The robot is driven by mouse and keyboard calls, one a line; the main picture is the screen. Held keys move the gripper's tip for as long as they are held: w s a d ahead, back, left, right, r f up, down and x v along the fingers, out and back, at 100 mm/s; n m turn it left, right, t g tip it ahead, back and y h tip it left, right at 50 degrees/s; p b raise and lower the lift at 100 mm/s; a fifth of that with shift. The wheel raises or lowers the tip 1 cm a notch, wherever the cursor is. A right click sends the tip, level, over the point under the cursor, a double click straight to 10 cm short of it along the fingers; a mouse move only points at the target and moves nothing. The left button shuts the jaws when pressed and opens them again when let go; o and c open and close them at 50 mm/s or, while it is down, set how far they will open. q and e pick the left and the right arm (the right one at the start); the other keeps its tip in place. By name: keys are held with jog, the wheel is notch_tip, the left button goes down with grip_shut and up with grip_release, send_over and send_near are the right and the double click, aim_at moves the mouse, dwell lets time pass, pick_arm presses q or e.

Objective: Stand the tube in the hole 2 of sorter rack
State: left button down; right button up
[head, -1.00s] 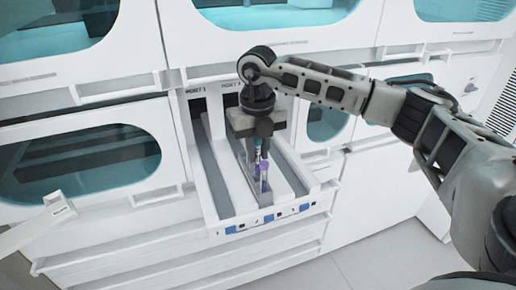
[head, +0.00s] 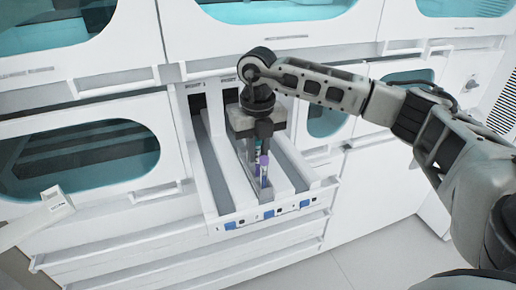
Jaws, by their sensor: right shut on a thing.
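The sorter rack (head: 220,203) is a white pulled-out tray with long lanes and blue-marked labels along its front edge. My right gripper (head: 260,138) points down over its middle lane, shut on a slim tube (head: 257,147) with a teal band. The tube looks upright; its lower end is hard to make out. A purple-capped tube (head: 264,160) stands close beside it, toward the front of the lane. I cannot tell whether the held tube is in a hole, nor read the hole numbers. My left gripper is out of view.
The side lanes of the tray look empty. White cabinet panels with teal oval windows (head: 80,160) surround it. A white bar-like part (head: 55,198) juts in at the left. The floor (head: 370,255) at the lower right is clear.

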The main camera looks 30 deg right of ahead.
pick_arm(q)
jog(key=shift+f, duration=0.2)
pick_arm(e)
jog(key=shift+f, duration=0.45)
pick_arm(q)
jog(key=shift+b, duration=0.3)
pick_arm(e)
jog(key=o, duration=0.9)
pick_arm(q)
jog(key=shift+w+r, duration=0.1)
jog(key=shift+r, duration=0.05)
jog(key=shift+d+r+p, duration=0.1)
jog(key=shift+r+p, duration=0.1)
jog(key=shift+p, duration=0.1)
pick_arm(e)
notch_tip(320, 180, up, 16)
jog(key=shift+f, duration=0.1)
